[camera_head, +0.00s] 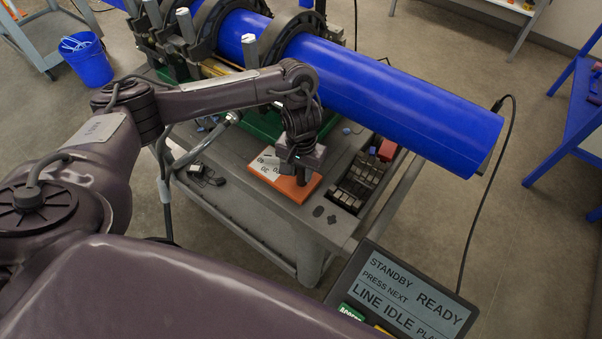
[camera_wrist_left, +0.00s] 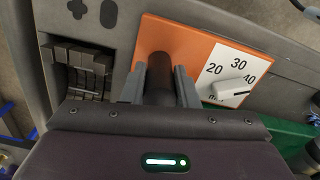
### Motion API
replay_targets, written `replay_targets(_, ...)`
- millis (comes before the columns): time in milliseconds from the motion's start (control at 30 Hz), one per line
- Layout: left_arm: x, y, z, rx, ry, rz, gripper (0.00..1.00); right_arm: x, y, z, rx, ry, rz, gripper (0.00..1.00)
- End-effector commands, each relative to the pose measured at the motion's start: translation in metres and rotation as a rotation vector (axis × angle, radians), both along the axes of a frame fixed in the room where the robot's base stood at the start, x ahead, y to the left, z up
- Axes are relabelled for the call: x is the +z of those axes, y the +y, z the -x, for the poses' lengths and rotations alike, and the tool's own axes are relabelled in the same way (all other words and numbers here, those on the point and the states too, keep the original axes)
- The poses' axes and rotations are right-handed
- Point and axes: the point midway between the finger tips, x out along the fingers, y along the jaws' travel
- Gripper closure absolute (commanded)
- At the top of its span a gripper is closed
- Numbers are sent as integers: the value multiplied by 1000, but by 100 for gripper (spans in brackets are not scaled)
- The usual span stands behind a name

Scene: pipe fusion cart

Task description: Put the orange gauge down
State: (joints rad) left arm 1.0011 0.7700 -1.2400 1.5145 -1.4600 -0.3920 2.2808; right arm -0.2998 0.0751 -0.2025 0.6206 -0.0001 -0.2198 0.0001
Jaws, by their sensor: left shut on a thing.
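The orange gauge (camera_head: 286,186) is a flat orange plate with a white scale card and a dark upright handle. It is at the cart top, near the front edge, in the head view. In the left wrist view the gauge (camera_wrist_left: 190,35) shows its numbers 20, 30 and 40 and a pale pointer. My left gripper (camera_head: 302,172) is above the plate, its fingers (camera_wrist_left: 160,90) shut on the dark handle. Whether the plate's underside touches the cart top cannot be told. My right gripper is not in view.
The grey cart (camera_head: 240,199) carries a tray of dark blocks (camera_head: 357,184) right of the gauge. A large blue pipe (camera_head: 400,95) in black clamps spans above the cart. A screen (camera_head: 405,296) stands at the front. A blue bucket (camera_head: 86,62) is on the floor at left.

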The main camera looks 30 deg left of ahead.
Motion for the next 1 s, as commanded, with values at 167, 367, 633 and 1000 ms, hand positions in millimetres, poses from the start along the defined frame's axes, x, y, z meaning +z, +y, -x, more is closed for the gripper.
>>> replay_targets(167,-4,0,-1,1,-4,0,100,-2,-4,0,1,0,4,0)
replay_targets(367,-5,0,-1,1,-2,0,100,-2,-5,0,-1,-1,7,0)
replay_targets(633,-7,0,0,1,-1,0,51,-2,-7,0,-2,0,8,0)
replay_targets(1000,4,0,-1,0,-3,0,51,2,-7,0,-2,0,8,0)
